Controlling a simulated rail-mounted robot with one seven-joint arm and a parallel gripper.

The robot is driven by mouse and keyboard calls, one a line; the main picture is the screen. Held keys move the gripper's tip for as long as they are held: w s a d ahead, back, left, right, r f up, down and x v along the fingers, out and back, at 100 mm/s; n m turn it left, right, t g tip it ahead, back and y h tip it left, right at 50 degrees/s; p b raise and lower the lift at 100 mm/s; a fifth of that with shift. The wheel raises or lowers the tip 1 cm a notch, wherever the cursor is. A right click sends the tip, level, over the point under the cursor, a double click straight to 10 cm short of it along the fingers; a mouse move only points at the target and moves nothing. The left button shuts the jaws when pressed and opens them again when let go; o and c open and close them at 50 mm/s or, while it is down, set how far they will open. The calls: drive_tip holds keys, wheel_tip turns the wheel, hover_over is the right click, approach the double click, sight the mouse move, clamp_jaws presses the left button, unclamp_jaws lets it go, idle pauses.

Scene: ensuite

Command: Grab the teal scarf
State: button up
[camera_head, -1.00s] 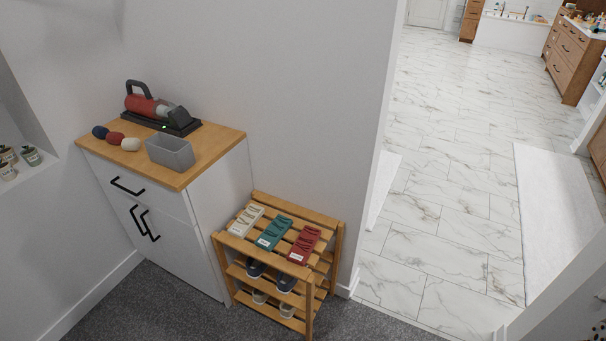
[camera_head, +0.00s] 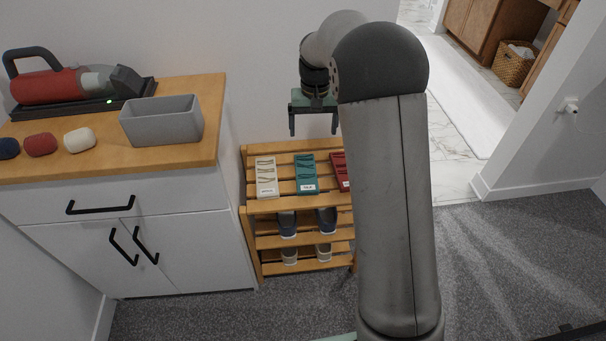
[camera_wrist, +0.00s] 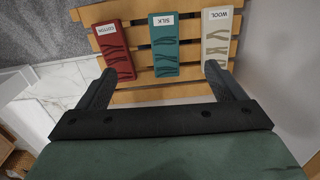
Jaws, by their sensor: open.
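The teal scarf (camera_head: 306,172) lies as a flat strip with dark strap-like marks on the top shelf of the wooden rack (camera_head: 257,206), between a beige and a red one. In the wrist view the teal scarf (camera_wrist: 164,48) carries a white label reading "SILK". My gripper (camera_head: 313,131) is open and empty, above and behind the rack's top in the head view. In the wrist view its fingers (camera_wrist: 160,72) are spread wide, with the teal strip ahead, about midway between them and not touched.
The red strip (camera_wrist: 115,52), labelled "COTTON", and beige strip (camera_wrist: 215,43), labelled "WOOL", lie close on either side. Shoes (camera_head: 288,223) sit on the shelf below. A white cabinet (camera_head: 180,251) with a grey bin (camera_head: 162,126) stands left. A wall rises behind the rack.

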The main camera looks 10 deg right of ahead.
drive_tip(key=w+f+b, duration=0.1)
drive_tip(key=w+f, duration=0.4)
drive_tip(key=f, duration=0.1)
drive_tip(key=b, duration=0.2)
hover_over(306, 172)
drive_tip(key=f, duration=1)
drive_tip(key=shift+s+f, duration=0.25)
drive_tip(key=shift+s, duration=0.1)
drive_tip(key=shift+w+f+b, duration=0.15)
drive_tip(key=shift+f, duration=1.35)
drive_tip(key=shift+w+f+b, duration=0.1)
drive_tip(key=shift+f+b, duration=0.05)
drive_tip(key=shift+f, duration=1.35)
drive_tip(key=c, duration=1.1)
drive_tip(key=shift+r, duration=0.1)
